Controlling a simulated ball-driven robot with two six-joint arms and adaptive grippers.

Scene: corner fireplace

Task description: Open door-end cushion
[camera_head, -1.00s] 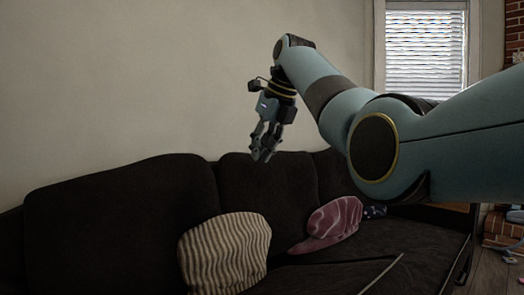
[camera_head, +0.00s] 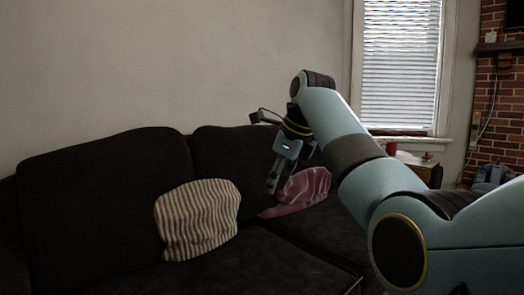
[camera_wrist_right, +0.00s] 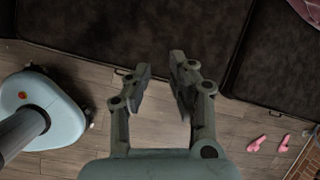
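The dark sofa (camera_head: 90,200) runs along the wall, with thick back and seat cushions. It also shows from above in the right wrist view (camera_wrist_right: 190,28), with a gap between two seat cushions. I cannot tell which cushion is the door-end one. A striped pillow (camera_head: 197,218) and a pink pillow (camera_head: 303,190) lean on the sofa back. My right gripper (camera_head: 271,188) appears in front of the pink pillow and hides part of it. In the right wrist view my right gripper (camera_wrist_right: 160,68) is open and empty, apart from the sofa's front edge. My left gripper is not in view.
Wood floor (camera_wrist_right: 160,130) lies before the sofa. Pink slippers (camera_wrist_right: 268,143) lie on it at lower right in the wrist view. A window (camera_head: 402,70) and brick fireplace (camera_head: 500,120) stand at the back right. A small cabinet (camera_head: 418,165) stands beyond my arm.

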